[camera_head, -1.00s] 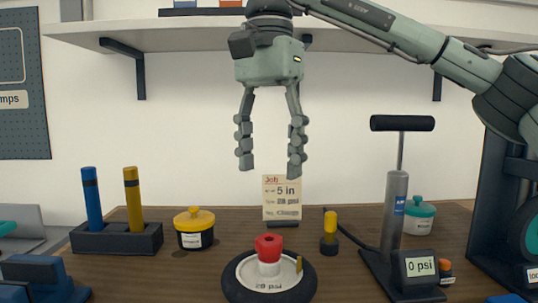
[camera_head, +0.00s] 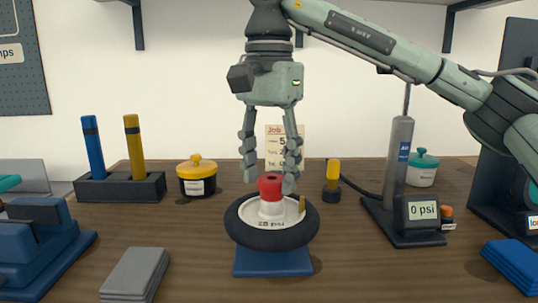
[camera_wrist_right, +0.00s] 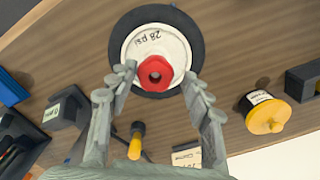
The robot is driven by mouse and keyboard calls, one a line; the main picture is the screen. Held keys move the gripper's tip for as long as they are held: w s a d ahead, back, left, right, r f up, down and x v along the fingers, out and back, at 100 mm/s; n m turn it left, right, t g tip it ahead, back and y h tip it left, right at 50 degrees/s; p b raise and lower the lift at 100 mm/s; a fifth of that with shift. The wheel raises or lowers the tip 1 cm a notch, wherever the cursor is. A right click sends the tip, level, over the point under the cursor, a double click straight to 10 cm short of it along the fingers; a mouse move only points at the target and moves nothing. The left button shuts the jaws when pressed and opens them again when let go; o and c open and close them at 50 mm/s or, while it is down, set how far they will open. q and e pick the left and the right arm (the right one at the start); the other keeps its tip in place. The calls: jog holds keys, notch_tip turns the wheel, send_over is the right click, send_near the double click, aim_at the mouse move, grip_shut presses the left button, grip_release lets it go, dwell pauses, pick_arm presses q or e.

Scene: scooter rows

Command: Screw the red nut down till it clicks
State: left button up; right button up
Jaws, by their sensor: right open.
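The red nut (camera_head: 270,185) sits on top of the white hub of a small wheel (camera_head: 272,238) with a black tyre, marked 28 psi. The wheel rests on a blue stand (camera_head: 272,262). My right gripper (camera_head: 268,186) is open, pointing down, with its fingers just behind and above the nut in the head view. In the right wrist view the nut (camera_wrist_right: 155,73) shows just beyond and between the open fingertips (camera_wrist_right: 159,78), with nothing held. Whether a finger touches it cannot be told. My left gripper is not in view.
A job card (camera_head: 284,146) stands behind the wheel. A yellow-capped tool (camera_head: 332,178) and the pump with its 0 psi gauge (camera_head: 420,212) are on the right. Grey pads (camera_head: 135,274) lie front left.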

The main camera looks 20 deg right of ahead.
jog(key=shift+c, duration=0.5)
jog(key=c, duration=0.9)
jog(key=m, duration=1.6)
jog(key=shift+r, duration=0.1)
jog(key=m, duration=0.6)
jog(key=shift+b, duration=0.3)
